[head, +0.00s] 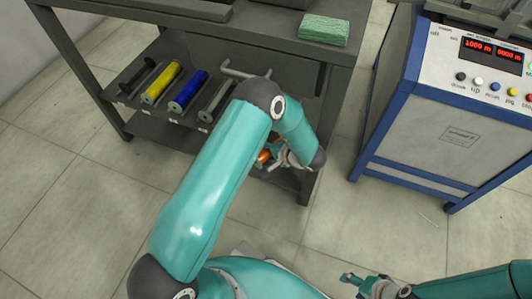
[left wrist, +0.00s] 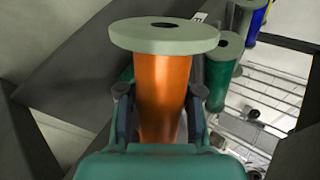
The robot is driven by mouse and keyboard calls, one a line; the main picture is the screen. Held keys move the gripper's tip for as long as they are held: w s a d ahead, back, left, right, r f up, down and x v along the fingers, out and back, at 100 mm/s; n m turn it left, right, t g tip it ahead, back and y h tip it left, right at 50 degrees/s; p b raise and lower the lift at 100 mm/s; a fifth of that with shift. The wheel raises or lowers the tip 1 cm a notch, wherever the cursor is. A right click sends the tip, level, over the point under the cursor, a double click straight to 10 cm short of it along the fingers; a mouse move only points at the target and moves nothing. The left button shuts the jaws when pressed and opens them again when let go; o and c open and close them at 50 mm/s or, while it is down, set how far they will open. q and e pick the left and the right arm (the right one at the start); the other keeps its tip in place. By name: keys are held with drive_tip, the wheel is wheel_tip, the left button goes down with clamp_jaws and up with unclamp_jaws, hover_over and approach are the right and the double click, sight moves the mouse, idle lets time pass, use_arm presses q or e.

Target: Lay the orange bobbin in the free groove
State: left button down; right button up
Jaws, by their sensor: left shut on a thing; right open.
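The orange bobbin (left wrist: 165,88) has a pale grey-green flange and stands between the two fingers of my left gripper (left wrist: 160,110), which is shut on it. In the head view only a bit of the orange bobbin (head: 263,156) shows beside my left gripper (head: 280,158), below the table top near the right leg. A row of bobbins lies on the shelf rack: a dark one (head: 137,76), a yellow one (head: 161,83), a blue one (head: 188,91) and a green one (head: 214,100). My arm hides the rack right of these, so I cannot see the free groove. My right gripper (head: 378,289) is open and empty.
The grey table (head: 270,28) stands over the rack, with a green block (head: 323,29) on top. A blue-framed machine (head: 440,110) with a red display stands at the right. In the left wrist view a green bobbin (left wrist: 219,75) is close to the orange one.

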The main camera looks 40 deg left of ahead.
use_arm(q)
drive_tip(key=shift+r, duration=0.1)
drive_tip(key=c, duration=0.7)
unclamp_jaws()
drive_tip(key=p+v, duration=0.5)
drive_tip(key=v, duration=0.7)
wheel_tip(320, 180, down, 7)
drive_tip(key=s+d+n+t+h, duration=0.2)
drive_tip(key=d+t+h, duration=0.15)
drive_tip(key=h, duration=0.45)
drive_tip(key=s+d+n+g+h, duration=0.1)
drive_tip(key=s+d+h, duration=0.1)
drive_tip(key=s, duration=0.3)
drive_tip(key=s+d+g+h, duration=0.1)
drive_tip(key=s+d+h, duration=0.1)
drive_tip(key=s, duration=0.4)
drive_tip(key=s+d+n+g+h, duration=0.1)
drive_tip(key=s+d+g+h, duration=0.1)
drive_tip(key=s, duration=0.4)
drive_tip(key=shift+d+f+n, duration=0.25)
drive_tip(key=shift+d+n, duration=0.05)
drive_tip(key=shift+d, duration=0.05)
